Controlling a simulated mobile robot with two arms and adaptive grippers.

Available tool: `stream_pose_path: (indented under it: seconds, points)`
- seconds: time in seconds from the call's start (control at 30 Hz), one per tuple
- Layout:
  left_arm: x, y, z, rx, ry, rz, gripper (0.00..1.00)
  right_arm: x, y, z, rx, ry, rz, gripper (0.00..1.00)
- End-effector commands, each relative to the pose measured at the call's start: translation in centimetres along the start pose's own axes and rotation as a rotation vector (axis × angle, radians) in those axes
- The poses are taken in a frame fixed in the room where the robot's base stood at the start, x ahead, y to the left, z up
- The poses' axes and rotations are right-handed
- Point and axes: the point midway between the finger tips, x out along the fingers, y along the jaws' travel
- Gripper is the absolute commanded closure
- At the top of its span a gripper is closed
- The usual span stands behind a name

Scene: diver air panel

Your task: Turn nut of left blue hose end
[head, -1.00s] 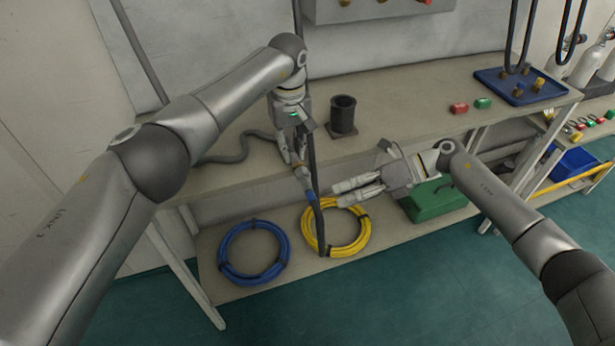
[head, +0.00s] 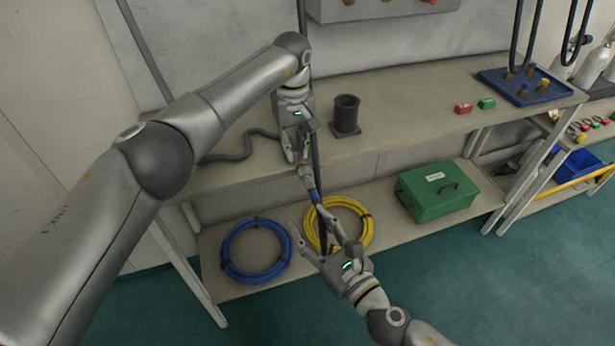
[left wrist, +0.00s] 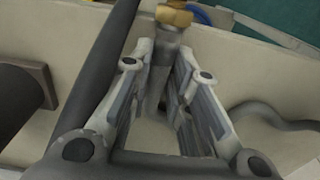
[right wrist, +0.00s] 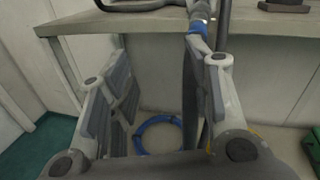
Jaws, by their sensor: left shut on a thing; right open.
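The blue-banded hose end (head: 312,192) is upright and slightly tilted just below the front edge of the bench. My left gripper (head: 302,160) points down and is shut on its grey metal fitting (left wrist: 160,75). The brass nut (left wrist: 175,16) shows just beyond the left fingertips. My right gripper (head: 309,219) is open, below the left one, and points up. In the right wrist view the blue band (right wrist: 198,28) is by the right finger's tip, and the space between the fingers looks empty. I cannot tell whether that finger touches the hose.
A dark hose (head: 318,150) runs vertically beside the left gripper. A black cylinder (head: 345,115) stands on the bench (head: 400,110). A blue coil (head: 228,262), a yellow coil (head: 366,232) and a green box (head: 437,193) are on the lower shelf. The floor in front is clear.

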Motion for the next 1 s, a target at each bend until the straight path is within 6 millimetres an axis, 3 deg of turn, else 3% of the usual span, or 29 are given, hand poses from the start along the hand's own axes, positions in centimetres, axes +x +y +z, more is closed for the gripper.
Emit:
stream_pose_path:
  seconds: [0.17, 0.43, 1.0]
  points:
    - [-0.1, 0.0, 0.0, 0.0, 0.0, 0.001, 1.0, -1.3, -1.5, 2.2, 0.104, 0.003, -0.172, 0.54]
    - [-0.1, 0.0, 0.0, 0.0, 0.0, 0.001, 1.0, -1.6, -2.6, 2.8, 0.152, 0.015, -0.26, 0.54]
    - [-0.1, 0.0, 0.0, 0.0, 0.001, 0.001, 1.0, 8.0, -5.1, 2.5, 0.151, 0.014, -0.259, 0.54]
